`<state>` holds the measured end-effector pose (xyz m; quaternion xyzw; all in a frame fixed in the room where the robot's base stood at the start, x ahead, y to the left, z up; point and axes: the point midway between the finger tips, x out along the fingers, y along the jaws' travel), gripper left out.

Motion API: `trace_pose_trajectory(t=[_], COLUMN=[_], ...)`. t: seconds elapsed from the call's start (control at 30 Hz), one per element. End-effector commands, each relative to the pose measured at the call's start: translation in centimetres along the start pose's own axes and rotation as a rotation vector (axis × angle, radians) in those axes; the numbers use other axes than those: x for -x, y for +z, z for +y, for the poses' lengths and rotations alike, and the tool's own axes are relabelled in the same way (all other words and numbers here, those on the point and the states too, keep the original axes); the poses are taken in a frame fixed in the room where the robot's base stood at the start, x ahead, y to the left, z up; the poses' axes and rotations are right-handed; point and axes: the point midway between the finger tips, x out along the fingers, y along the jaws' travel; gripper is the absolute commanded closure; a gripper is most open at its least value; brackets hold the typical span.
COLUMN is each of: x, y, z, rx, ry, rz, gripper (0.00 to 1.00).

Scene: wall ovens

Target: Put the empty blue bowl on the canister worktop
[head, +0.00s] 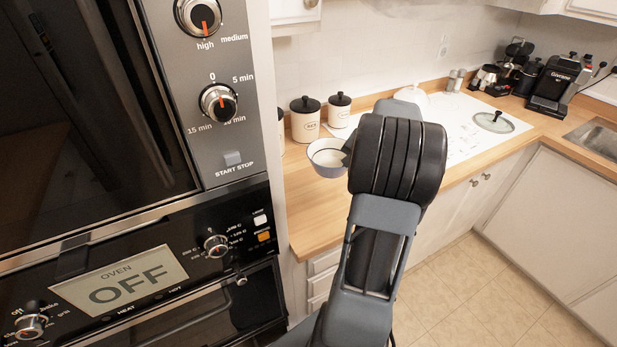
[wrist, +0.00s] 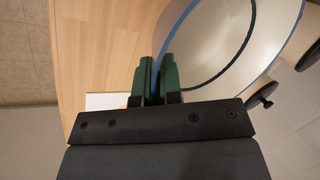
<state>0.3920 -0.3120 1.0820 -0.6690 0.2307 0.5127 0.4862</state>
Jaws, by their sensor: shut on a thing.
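The blue bowl (head: 326,160) has a blue-grey outside and a pale, empty inside. It is upright over the wooden canister worktop (head: 312,212), in front of the white canisters with black lids (head: 305,122). In the wrist view, the bowl (wrist: 215,50) fills the upper right, with its blue rim crossing between the green fingers. My gripper (wrist: 155,78) is shut on that rim. In the head view my arm hides the fingers and the bowl's right edge. I cannot tell whether the bowl's base touches the worktop.
The wall oven (head: 130,180) stands close on the left. The white hob (head: 470,128) with a glass lid (head: 493,122) lies right of my arm. A black coffee machine (head: 555,82) stands at the back right. The worktop's front left part is clear.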

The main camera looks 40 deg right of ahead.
Motion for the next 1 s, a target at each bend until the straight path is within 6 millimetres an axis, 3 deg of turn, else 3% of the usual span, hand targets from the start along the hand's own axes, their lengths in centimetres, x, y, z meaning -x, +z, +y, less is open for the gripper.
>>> trace_pose_trajectory(t=[0.17,0.4,0.63,1.0], x=[-2.5,-7.5,-12.1,-15.0], y=[0.0,-0.1,-0.5,-0.7], z=[-2.8,-7.4,-8.2,-8.8], rx=[0.011,0.015,0.010,0.008], ry=[0.001,0.001,0.001,0.001], rz=[-0.010,-0.011,-0.006,-0.006], gripper=[1.00,1.00,1.00,1.00])
